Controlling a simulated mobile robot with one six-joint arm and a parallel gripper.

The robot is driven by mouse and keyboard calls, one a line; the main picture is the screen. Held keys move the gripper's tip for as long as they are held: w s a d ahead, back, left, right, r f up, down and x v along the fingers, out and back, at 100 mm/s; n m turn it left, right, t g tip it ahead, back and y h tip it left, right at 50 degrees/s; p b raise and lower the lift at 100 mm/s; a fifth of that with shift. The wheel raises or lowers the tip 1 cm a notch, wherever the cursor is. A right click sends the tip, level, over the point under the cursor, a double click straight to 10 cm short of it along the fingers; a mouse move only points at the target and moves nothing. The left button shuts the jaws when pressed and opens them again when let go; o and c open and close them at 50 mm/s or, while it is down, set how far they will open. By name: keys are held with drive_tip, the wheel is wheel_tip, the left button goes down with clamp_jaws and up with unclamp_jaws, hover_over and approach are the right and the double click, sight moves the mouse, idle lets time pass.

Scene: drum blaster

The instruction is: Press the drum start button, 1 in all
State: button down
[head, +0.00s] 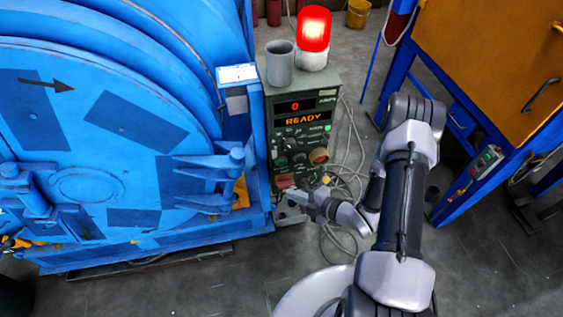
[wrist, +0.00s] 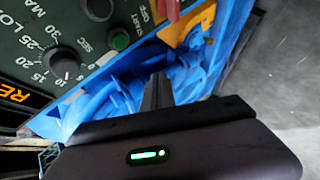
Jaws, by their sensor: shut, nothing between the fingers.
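The green control panel (head: 278,160) stands beside the blue drum, its display reading 0 and READY. In the wrist view, a round green button (wrist: 120,38) sits on the panel by a START label. I cannot pick it out surely among the small controls in the head view. My gripper (head: 288,194) is low in front of the panel, shut and empty. In the wrist view its closed fingers (wrist: 158,90) point past the panel's edge, to the right of and below the green button, and appear apart from it.
A dial (wrist: 62,62) and a red part (wrist: 168,8) are near the button. The blue drum (head: 90,120) stands left. A lit red beacon (head: 313,30) and grey cup (head: 280,64) top the panel. Cables (head: 345,165) lie right, before an orange cabinet (head: 490,60).

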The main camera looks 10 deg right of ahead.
sight(281, 162)
idle(0.3)
drive_tip(key=w+b, duration=0.2)
drive_tip(key=w, duration=0.6)
drive_tip(key=shift+w, duration=0.4)
idle(1.7)
drive_tip(key=shift+w+b, duration=0.3)
drive_tip(key=shift+w, duration=0.1)
